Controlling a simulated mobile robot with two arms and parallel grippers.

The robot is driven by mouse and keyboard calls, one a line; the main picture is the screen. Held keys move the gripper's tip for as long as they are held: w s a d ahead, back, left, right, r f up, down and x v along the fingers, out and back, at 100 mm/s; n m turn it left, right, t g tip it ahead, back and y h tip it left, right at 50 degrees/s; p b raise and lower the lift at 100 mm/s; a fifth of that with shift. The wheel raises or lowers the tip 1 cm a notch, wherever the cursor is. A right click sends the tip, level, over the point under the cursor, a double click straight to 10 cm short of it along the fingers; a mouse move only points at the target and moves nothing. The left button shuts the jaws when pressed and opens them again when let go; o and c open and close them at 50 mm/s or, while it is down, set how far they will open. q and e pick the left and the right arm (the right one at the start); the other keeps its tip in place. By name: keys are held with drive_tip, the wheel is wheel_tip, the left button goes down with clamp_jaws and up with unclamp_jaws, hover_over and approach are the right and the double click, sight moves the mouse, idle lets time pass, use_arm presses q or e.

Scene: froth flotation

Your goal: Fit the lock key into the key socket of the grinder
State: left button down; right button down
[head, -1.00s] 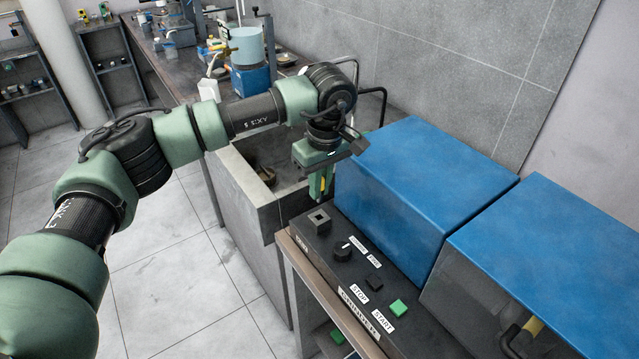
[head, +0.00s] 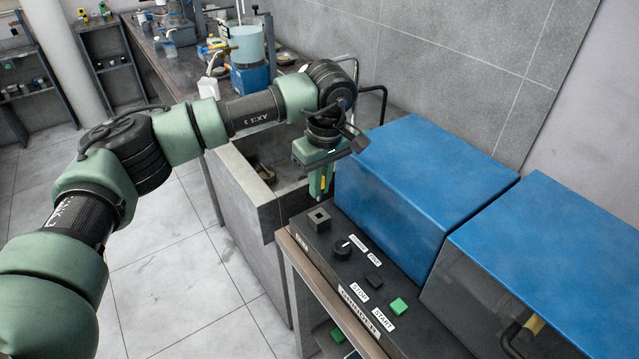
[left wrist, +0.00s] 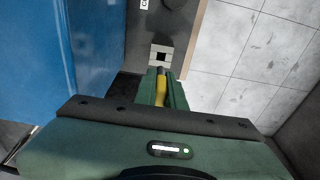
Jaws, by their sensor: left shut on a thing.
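My left gripper (head: 321,190) is shut on the lock key, which shows as a yellow strip between the fingers. In the left wrist view the yellow lock key (left wrist: 160,90) lies between the green fingers; its tip end is dark and hard to make out. The key socket (head: 319,218) is a grey square block with a dark square hole, on the far end of the grinder's black panel. It also shows in the left wrist view (left wrist: 161,56), just beyond the fingertips. The key appears above and behind the socket, apart from it. My right gripper is not in view.
The grinder's panel carries a black knob (head: 342,247), a black button (head: 374,282) and a green button (head: 398,306). Two blue covers (head: 430,180) (head: 560,260) stand right of it. A grey sink (head: 245,185) is behind the gripper. Floor on the left is clear.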

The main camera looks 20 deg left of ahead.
sight(320, 200)
use_arm(q)
drive_tip(key=shift+b, duration=0.4)
idle(0.7)
drive_tip(key=shift+f+b, duration=0.9)
drive_tip(key=shift+f, duration=0.35)
drive_tip(key=shift+f+b, duration=1.65)
drive_tip(key=shift+f, duration=0.55)
drive_tip(key=shift+r, duration=0.1)
drive_tip(key=shift+r+p, duration=1.6)
drive_tip(key=shift+r, duration=1.45)
drive_tip(key=shift+b, duration=0.4)
